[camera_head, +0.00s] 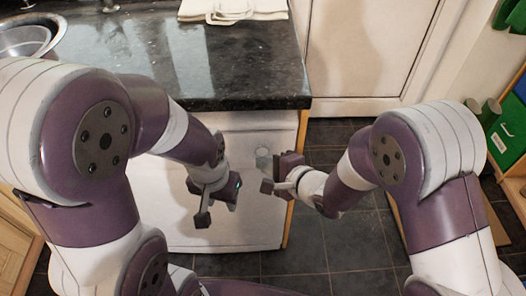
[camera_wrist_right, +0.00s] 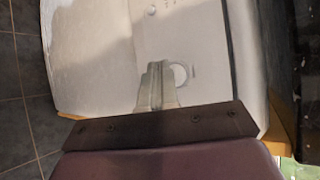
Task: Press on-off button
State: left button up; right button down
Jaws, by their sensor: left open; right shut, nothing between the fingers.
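A white appliance (camera_head: 215,238) stands under the granite counter. In the right wrist view its white front (camera_wrist_right: 100,55) fills much of the picture. A small round button-like spot (camera_wrist_right: 151,10) is near the top edge, and a larger round knob (camera_wrist_right: 180,75) is just beside the fingertips. I cannot tell which is the on-off button. My right gripper (camera_head: 270,187) is shut and empty at the appliance's right part; its fingers also show in the right wrist view (camera_wrist_right: 157,85), partly covering the knob. Contact cannot be told. My left gripper (camera_head: 200,204) is open and empty before the appliance.
The dark granite counter (camera_head: 215,60) lies above and behind my grippers. Dark floor tiles (camera_head: 350,242) are clear to the right. Green bins (camera_head: 508,135) stand at the right edge.

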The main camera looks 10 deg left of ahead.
dwell(0.4)
jog(key=shift+w+a+p, duration=0.1)
jog(key=shift+w+p, duration=0.3)
jog(key=shift+w, duration=0.05)
jog(key=shift+w, duration=0.15)
dwell(0.4)
jog(key=shift+s+p, duration=0.4)
jog(key=shift+s, duration=0.2)
jog(key=s+d+p, duration=0.1)
jog(key=s+d, duration=0.1)
jog(key=s, duration=0.3)
jog(key=shift+s, duration=0.4)
